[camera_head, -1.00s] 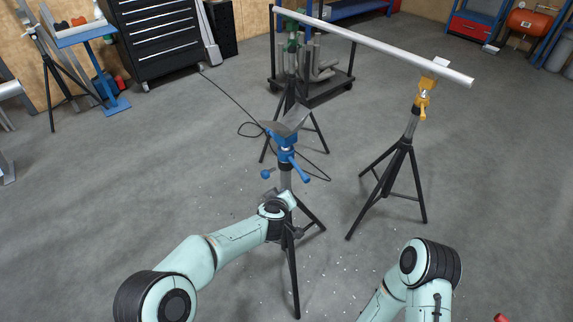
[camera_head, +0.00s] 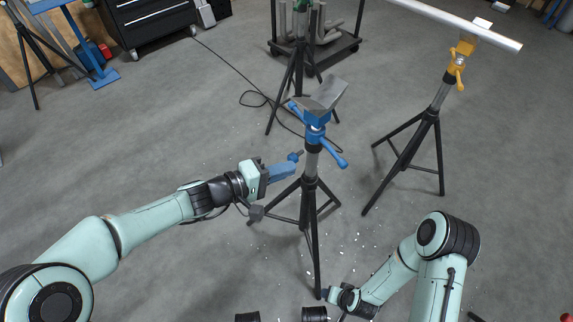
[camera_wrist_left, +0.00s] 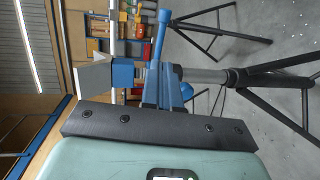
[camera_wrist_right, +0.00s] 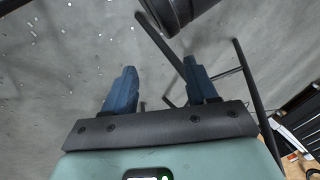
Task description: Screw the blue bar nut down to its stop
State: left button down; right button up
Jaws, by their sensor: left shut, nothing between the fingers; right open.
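The blue bar nut (camera_head: 317,129) sits below the grey V-shaped head (camera_head: 326,95) of the upright middle stand. One arm of it slants down to the right. A blue round-ended piece (camera_head: 295,157) shows just beyond my left fingertips. In the left wrist view a blue bar (camera_wrist_left: 158,45) rises past the fingers. My left gripper (camera_head: 294,169) is shut and empty, left of the stand's post and below the nut; I cannot tell whether it touches the bar. My right gripper (camera_wrist_right: 160,78) is open and empty, low near the stand's foot in the head view.
A yellow-headed stand (camera_head: 462,50) stands to the right under a long silver pipe (camera_head: 450,22). The middle stand's black legs (camera_head: 314,235) spread below my left gripper. A black cable (camera_head: 252,92) lies on the floor behind.

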aim_at(332, 154)
pick_arm(q)
jog(key=x, duration=1.1)
jog(key=shift+w+d+f+b, duration=0.1)
jog(key=shift+w+b, duration=0.05)
jog(key=shift+b, duration=0.25)
pick_arm(e)
jog(key=shift+s+d+f+g, duration=0.15)
jog(key=shift+s+f+g, duration=0.15)
jog(key=shift+s+f, duration=0.5)
jog(key=shift+w+f, duration=0.15)
